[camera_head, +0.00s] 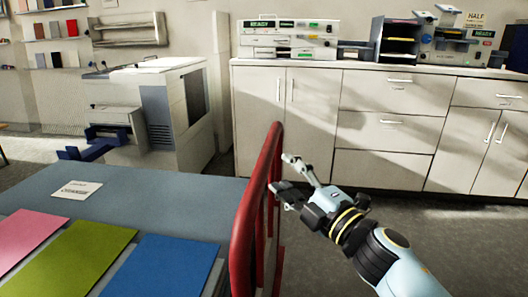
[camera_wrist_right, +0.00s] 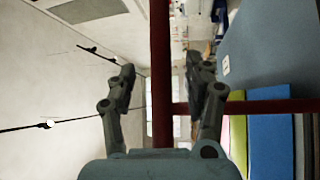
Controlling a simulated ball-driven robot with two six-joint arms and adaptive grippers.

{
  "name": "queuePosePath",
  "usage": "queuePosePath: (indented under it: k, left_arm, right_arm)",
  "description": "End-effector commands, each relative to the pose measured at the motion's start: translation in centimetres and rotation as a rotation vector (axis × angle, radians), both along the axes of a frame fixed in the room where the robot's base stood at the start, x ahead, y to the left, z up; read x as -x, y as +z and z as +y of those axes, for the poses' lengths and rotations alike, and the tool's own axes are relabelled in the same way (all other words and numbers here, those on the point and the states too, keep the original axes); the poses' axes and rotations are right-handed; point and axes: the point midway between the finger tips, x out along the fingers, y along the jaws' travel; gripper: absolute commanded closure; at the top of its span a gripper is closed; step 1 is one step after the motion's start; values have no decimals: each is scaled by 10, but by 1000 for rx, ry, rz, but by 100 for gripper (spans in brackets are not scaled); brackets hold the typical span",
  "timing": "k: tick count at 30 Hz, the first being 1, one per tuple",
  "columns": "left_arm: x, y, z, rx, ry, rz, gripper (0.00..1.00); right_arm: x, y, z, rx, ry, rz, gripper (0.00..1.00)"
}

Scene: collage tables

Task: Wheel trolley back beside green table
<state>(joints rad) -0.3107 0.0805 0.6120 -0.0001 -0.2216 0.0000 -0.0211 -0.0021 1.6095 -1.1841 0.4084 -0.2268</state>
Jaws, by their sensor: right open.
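A red tubular rail (camera_head: 258,200), which looks like the trolley's handle, stands upright at the right edge of a blue-grey top. My right gripper (camera_head: 284,175) is open just right of the rail. In the right wrist view the rail (camera_wrist_right: 160,100) runs between the two spread fingers (camera_wrist_right: 160,68), with a red crossbar (camera_wrist_right: 245,106) going off to the right. Neither finger visibly closes on it. The rest of the trolley is out of frame or hidden. No green table can be made out. My left gripper is not in view.
The blue-grey top (camera_head: 140,190) bears pink (camera_head: 28,238), green (camera_head: 70,262) and blue (camera_head: 165,268) sheets and a small white card (camera_head: 77,190). Cream cabinets (camera_head: 390,125) line the back. A large machine (camera_head: 165,110) stands at back left. Grey floor is open beyond my right arm.

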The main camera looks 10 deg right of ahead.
Motion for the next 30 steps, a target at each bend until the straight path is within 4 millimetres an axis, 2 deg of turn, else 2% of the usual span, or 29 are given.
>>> queuePosePath:
  k: [6, 12, 23, 30]
  left_arm:
    - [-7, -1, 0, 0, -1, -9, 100]
    - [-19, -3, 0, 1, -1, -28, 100]
    - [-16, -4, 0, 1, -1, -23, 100]
    - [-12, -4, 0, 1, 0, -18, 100]
  right_arm:
    - [-42, 6, 16, -4, -1, -1, 49]
    - [-66, 9, 26, -1, 0, -1, 49]
    - [-72, 10, 29, -2, -1, 1, 49]
    - [-72, 10, 28, -2, -1, 2, 77]
